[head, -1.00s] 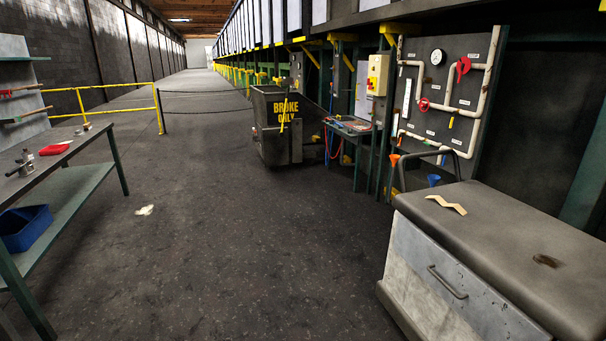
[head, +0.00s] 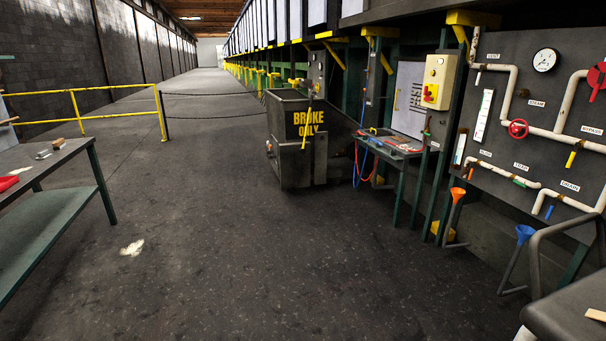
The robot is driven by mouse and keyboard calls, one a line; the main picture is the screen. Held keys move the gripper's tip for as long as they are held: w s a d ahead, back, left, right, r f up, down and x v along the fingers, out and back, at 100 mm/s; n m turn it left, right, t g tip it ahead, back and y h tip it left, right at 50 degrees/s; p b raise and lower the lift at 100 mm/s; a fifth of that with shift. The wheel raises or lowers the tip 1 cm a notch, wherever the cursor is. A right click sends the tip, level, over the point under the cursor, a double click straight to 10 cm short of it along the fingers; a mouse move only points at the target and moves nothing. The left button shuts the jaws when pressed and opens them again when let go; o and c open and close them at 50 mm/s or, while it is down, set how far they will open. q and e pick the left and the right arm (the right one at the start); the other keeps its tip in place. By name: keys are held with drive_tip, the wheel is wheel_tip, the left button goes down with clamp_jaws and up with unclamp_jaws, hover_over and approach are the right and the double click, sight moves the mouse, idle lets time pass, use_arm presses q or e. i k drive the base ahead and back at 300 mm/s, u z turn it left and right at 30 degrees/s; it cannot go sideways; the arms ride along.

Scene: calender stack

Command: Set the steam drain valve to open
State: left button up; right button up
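The dark valve panel (head: 510,75) stands at the right with cream pipes, a gauge (head: 544,60), a red handwheel (head: 518,129) and a large red handle (head: 597,77) at the right edge. Small coloured levers sit on the pipes: yellow (head: 570,159), green (head: 520,182), blue (head: 549,211) and orange (head: 470,173). White labels are mounted near them; one at the lower right seems to read DRAIN (head: 570,186). The text is too small to tell surely which lever is the steam drain valve or its setting. Neither gripper is in view.
An orange funnel (head: 457,193) and a blue funnel (head: 524,233) stand below the panel. A dark cart (head: 580,312) with a bent handle is at the lower right. A small tool table (head: 404,150) and BROKE ONLY bin (head: 290,150) stand further left.

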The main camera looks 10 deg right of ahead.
sight(552, 206)
drive_tip(key=z, duration=0.25)
drive_tip(key=i, duration=1.9)
drive_tip(key=z, duration=1.5)
drive_tip(key=i, duration=1.3)
drive_tip(key=z, duration=1.25)
drive_tip(key=i, duration=0.25)
drive_tip(key=z, duration=1.9)
drive_tip(key=k, duration=0.65)
drive_tip(key=u, duration=0.8)
drive_tip(key=i, duration=0.5)
drive_tip(key=z, duration=0.05)
